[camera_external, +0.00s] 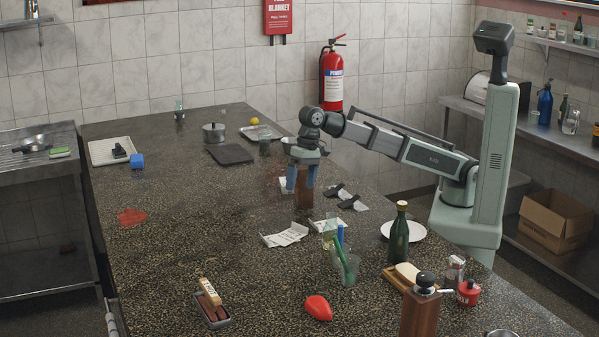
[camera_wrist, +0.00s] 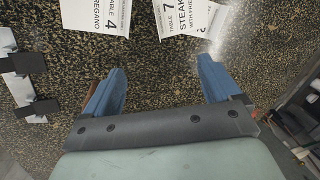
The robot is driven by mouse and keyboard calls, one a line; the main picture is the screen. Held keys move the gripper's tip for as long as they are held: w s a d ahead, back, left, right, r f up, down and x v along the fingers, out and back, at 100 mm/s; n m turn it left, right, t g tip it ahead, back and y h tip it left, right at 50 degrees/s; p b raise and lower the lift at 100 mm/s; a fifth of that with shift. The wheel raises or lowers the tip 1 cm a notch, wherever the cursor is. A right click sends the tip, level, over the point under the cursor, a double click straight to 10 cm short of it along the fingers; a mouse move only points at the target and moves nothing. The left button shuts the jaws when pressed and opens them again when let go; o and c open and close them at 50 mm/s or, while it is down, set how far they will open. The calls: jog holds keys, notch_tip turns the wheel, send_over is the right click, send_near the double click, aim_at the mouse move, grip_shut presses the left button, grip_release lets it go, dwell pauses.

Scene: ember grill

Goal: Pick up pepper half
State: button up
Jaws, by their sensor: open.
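The pepper half (camera_external: 318,307) appears to be the glossy red piece lying on the dark speckled counter near the front, below the green bottle and cups in the external view. It does not show in the wrist view. My gripper (camera_external: 302,181) is far behind it, over the middle of the counter, pointing down. Its two blue fingers are spread apart with nothing seen held between them; they also show apart in the wrist view (camera_wrist: 162,86). A brown wooden block (camera_external: 304,190) shows at the fingers in the external view; whether it touches them I cannot tell.
Paper tickets (camera_external: 285,235) lie near my gripper, also in the wrist view (camera_wrist: 185,18). A green bottle (camera_external: 398,235), a clear cup (camera_external: 348,270) and a wooden pepper mill (camera_external: 420,308) stand around the pepper's right side. A flat red patch (camera_external: 131,216) lies far left. The left-centre counter is clear.

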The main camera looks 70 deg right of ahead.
jog(key=shift+a, duration=0.15)
jog(key=m+g+y, duration=0.1)
jog(key=m+g, duration=0.3)
jog(key=m, duration=0.2)
send_near(317, 300)
jog(key=x, duration=0.4)
jog(key=shift+w+a+f, duration=0.1)
jog(key=shift+a, duration=0.05)
jog(key=shift+x, duration=2.65)
jog(key=shift+c, duration=0.2)
jog(key=c, duration=1.1)
